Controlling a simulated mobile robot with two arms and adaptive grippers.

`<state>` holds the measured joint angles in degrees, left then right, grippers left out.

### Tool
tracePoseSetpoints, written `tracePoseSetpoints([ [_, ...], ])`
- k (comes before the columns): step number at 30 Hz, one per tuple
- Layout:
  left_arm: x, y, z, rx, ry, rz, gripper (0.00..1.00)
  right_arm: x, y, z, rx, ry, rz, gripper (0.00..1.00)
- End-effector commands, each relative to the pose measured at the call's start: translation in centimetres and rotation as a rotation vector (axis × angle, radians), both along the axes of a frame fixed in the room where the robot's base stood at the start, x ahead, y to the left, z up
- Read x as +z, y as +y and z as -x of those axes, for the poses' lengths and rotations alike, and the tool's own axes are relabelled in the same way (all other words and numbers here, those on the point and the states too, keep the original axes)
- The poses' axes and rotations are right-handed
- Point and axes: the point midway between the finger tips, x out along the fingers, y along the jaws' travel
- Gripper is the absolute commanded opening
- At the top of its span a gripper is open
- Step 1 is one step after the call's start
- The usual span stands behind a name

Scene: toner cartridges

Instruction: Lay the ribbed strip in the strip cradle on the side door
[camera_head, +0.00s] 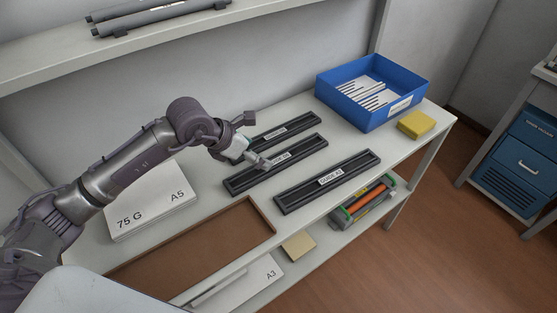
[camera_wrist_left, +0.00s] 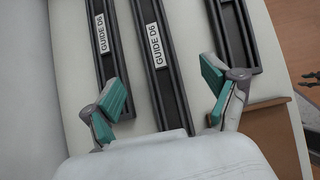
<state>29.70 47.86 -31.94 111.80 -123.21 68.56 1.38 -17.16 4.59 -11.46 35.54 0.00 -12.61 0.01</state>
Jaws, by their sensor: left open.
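Three long dark grooved strips with white labels lie side by side on the shelf: a far one (camera_head: 295,128), a middle one (camera_head: 301,151) and a near one (camera_head: 345,176). In the left wrist view, the left strip (camera_wrist_left: 101,58) and the middle strip (camera_wrist_left: 168,85) both read GUIDE D6; the third (camera_wrist_left: 237,40) shows partly. I cannot tell which is the ribbed strip. My left gripper (camera_head: 252,158) is open and empty over the far and middle strips. In the wrist view its green-padded fingers (camera_wrist_left: 163,92) stand wide apart. No strip cradle, side door or right gripper is visible.
A blue bin (camera_head: 408,108) with white items and a yellow block (camera_head: 416,124) stand right. A paper pack (camera_head: 150,205) and brown tray (camera_head: 265,217) lie left. A cartridge (camera_head: 365,202) sits on the lower shelf. A blue cabinet (camera_head: 520,165) stands far right across open floor.

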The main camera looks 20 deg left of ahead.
Motion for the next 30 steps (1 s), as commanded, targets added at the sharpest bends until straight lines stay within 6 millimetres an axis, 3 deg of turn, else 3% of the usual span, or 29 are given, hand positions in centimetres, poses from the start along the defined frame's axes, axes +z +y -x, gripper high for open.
tracePoseSetpoints([
  [4,-1.8,-1.0,-1.2,0.000,0.002,0.002,0.86,0.3,0.0,0.0,0.000,0.000,0.000,0.34],
  [11,-3.0,-1.6,-2.1,0.000,0.001,0.002,0.86,0.6,0.0,0.0,0.000,0.000,0.000,0.34],
  [21,-6.2,-3.2,-4.7,-0.001,0.000,0.002,0.86,1.4,0.0,0.1,0.000,0.001,-0.001,0.34],
  [29,-6.4,-3.2,-4.8,-0.002,-0.002,0.001,0.86,1.4,0.0,0.1,0.000,0.001,-0.001,0.34],
  [30,-6.4,-3.2,-4.8,-0.002,-0.002,0.001,0.80,1.4,0.0,0.1,0.000,0.001,-0.001,0.34],
])
